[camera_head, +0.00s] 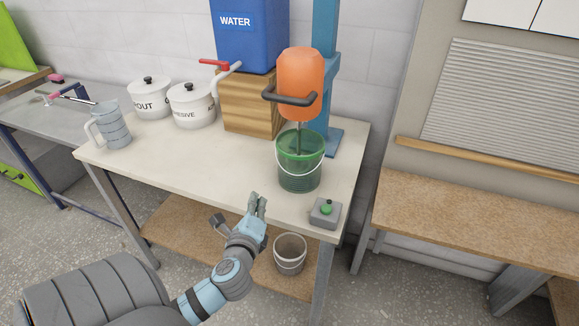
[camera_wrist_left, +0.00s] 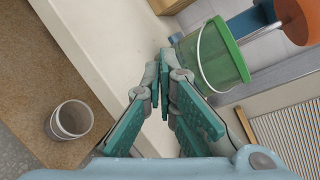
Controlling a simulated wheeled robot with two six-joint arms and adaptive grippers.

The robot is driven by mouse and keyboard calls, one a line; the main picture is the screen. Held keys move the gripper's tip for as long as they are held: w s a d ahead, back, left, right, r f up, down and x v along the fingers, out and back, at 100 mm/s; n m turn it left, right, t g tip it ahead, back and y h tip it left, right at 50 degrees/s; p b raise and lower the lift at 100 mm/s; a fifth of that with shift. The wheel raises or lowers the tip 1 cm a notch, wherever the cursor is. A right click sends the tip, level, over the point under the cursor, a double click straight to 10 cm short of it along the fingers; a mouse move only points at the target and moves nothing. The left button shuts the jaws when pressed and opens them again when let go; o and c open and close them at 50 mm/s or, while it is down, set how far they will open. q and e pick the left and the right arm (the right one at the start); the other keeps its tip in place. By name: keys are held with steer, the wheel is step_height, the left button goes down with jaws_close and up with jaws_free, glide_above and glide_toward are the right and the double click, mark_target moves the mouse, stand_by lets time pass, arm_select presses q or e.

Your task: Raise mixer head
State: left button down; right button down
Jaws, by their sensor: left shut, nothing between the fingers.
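The orange mixer head (camera_head: 302,82) with its dark grey handle (camera_head: 290,98) is mounted on a blue column (camera_head: 326,40) at the back of the table. Its shaft reaches down into a green bucket (camera_head: 300,165). A grey box with a green button (camera_head: 326,209) sits at the table's front right corner. My left gripper (camera_head: 258,203) is shut and empty at the table's front edge, left of the button box and in front of the bucket. In the left wrist view its fingers (camera_wrist_left: 164,62) are together, with the green bucket (camera_wrist_left: 212,56) beyond. My right gripper does not show.
A blue water tank (camera_head: 246,45) with a red-handled tap stands on a wooden block (camera_head: 250,103). White pots (camera_head: 192,106) and a measuring jug (camera_head: 113,127) stand at the left. A grey bucket (camera_head: 290,256) is on the lower shelf. The front middle of the tabletop is clear.

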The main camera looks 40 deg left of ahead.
mark_target(307, 110)
arm_select(q)
steer(key=w+d+r+m+t+h, duration=0.2)
steer(key=w+r+m+t, duration=0.35)
steer(key=r+m, duration=0.7)
steer(key=w+a+m+p, duration=0.1)
steer(key=w+a, duration=0.2)
steer(key=w, duration=0.5)
steer(key=shift+r+t, duration=0.4)
steer(key=shift+t, duration=0.05)
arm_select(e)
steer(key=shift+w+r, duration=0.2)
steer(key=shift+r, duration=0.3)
arm_select(q)
steer(key=shift+w+m, duration=0.1)
steer(key=shift+m, duration=0.15)
